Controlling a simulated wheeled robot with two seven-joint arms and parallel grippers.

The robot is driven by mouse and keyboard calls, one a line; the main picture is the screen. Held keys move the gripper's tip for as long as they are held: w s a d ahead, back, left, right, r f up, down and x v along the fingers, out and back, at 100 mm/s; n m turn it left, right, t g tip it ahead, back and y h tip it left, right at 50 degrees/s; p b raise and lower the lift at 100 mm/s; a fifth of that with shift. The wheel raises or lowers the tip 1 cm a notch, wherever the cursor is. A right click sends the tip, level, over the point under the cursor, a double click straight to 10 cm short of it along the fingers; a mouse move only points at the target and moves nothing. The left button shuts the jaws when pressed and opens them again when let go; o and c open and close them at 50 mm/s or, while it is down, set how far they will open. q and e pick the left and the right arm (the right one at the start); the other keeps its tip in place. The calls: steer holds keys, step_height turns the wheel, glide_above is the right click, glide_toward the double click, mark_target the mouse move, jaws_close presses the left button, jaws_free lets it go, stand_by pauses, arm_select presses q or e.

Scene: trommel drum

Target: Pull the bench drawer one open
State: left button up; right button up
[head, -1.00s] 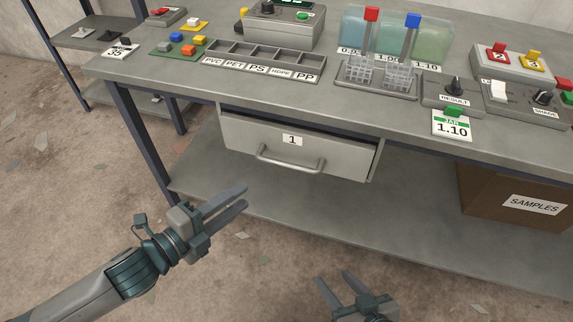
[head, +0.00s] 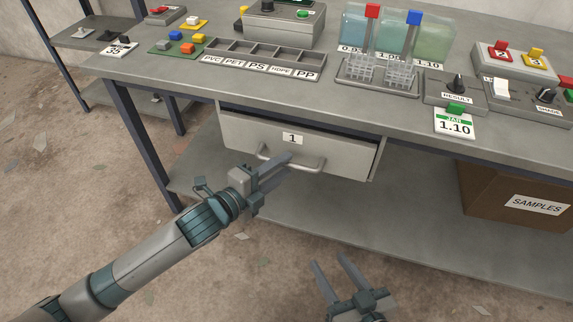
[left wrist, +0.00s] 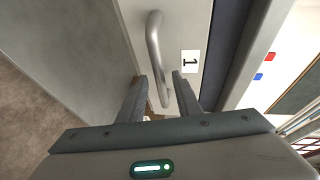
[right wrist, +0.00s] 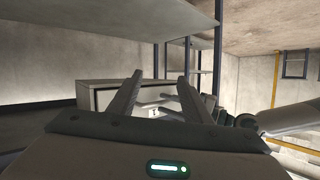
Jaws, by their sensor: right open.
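Bench drawer one (head: 330,153) is a grey front labelled 1 under the bench top, with a dark gap along its upper edge. Its silver bar handle (head: 305,166) is partly hidden by my left gripper (head: 288,166). In the left wrist view the handle (left wrist: 153,40) runs down to the fingertips (left wrist: 157,82), with its near end between the two spread fingers. The fingers look apart; I cannot tell whether they touch the bar. My right gripper (head: 329,263) is open and empty, low in front of the bench. The drawer also shows beyond the right fingers (right wrist: 158,78).
A lower shelf (head: 330,215) lies under the drawer. A cardboard SAMPLES box (head: 480,195) stands right. The floor in front is clear apart from small scraps.

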arm_select(q)
steer(key=shift+x, duration=1.1)
arm_select(e)
steer(key=shift+w+a+r+t, duration=0.15)
steer(key=shift+r+t, duration=0.25)
steer(key=shift+r, duration=0.1)
arm_select(q)
jaws_close()
steer(key=shift+s, duration=0.1)
